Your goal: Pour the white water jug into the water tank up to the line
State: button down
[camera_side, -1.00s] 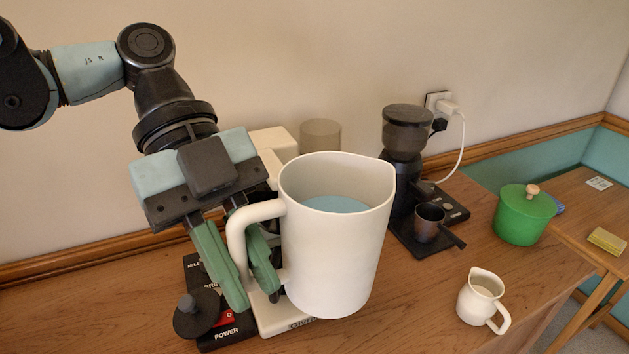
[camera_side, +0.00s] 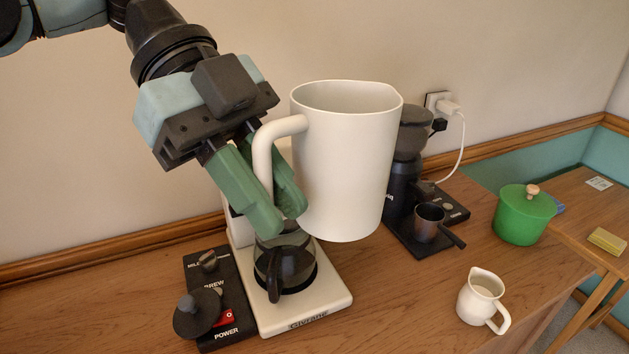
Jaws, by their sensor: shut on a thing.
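The white water jug (camera_side: 345,165) is held in the air by its handle, nearly upright, in front of the back wall. My gripper (camera_side: 280,218) is shut on the jug's handle, with its green fingers on either side of it. The water inside the jug is not visible from here now. A cream coffee maker (camera_side: 322,299) stands below, with a dark glass carafe (camera_side: 285,262) on its plate. The water tank and its line are hidden behind the jug and gripper.
A black control panel (camera_side: 212,287) with a dark round lid-like piece (camera_side: 197,313) is left of the coffee maker. A black grinder (camera_side: 405,190) stands behind right. A small white pitcher (camera_side: 481,297) and a green pot (camera_side: 524,215) are further right. Bare wood lies between.

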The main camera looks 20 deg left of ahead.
jog(key=w+d+n+t, duration=0.1)
jog(key=w+n+t, duration=0.1)
jog(key=w, duration=0.1)
jog(key=w+d+f+n+t, duration=0.1)
jog(key=w+n+t, duration=0.1)
jog(key=w+n, duration=0.1)
jog(key=w+d+n+t, duration=0.1)
jog(key=w+n+t, duration=0.1)
jog(key=w, duration=0.2)
jog(key=shift+d+f+n+y, duration=0.2)
jog(key=shift+n+y, duration=0.1)
jog(key=shift+n, duration=0.1)
jog(key=w+d+r+n+t+y, duration=0.3)
jog(key=w+d+n+t+y, duration=0.1)
jog(key=w+d+n, duration=0.4)
notch_tip(320, 180, down, 16)
jog(key=a, duration=0.1)
jog(key=shift+w+a+r+m, duration=0.15)
jog(key=shift+w+a+m, duration=0.05)
jog(key=shift+w+m, duration=0.25)
jog(key=shift+a+r, duration=0.1)
jog(key=shift+r, duration=0.05)
